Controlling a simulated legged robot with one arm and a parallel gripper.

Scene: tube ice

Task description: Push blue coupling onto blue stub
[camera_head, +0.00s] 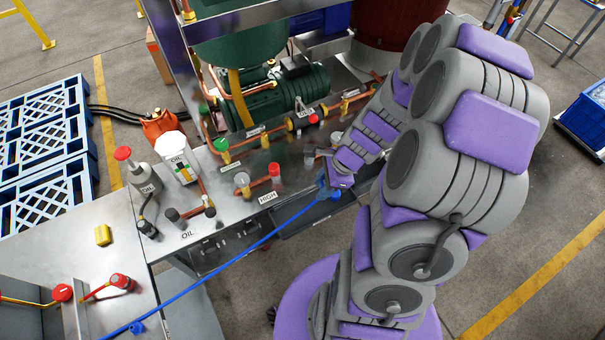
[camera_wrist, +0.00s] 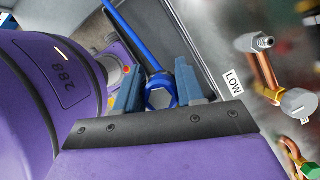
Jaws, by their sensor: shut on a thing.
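My gripper (camera_head: 324,183) is low at the front edge of the metal bench, on the right. In the wrist view its two blue-grey fingers (camera_wrist: 158,88) are shut on the blue coupling (camera_wrist: 160,97), a ring-like end with a pale opening. A blue hose (camera_wrist: 135,37) runs from it; in the head view the hose (camera_head: 232,254) stretches to the lower left. I cannot make out a clearly blue stub. A metal-ended copper pipe fitting (camera_wrist: 262,42) stands near the LOW label (camera_wrist: 232,82), apart from the coupling.
Floor is clear at the lower right.

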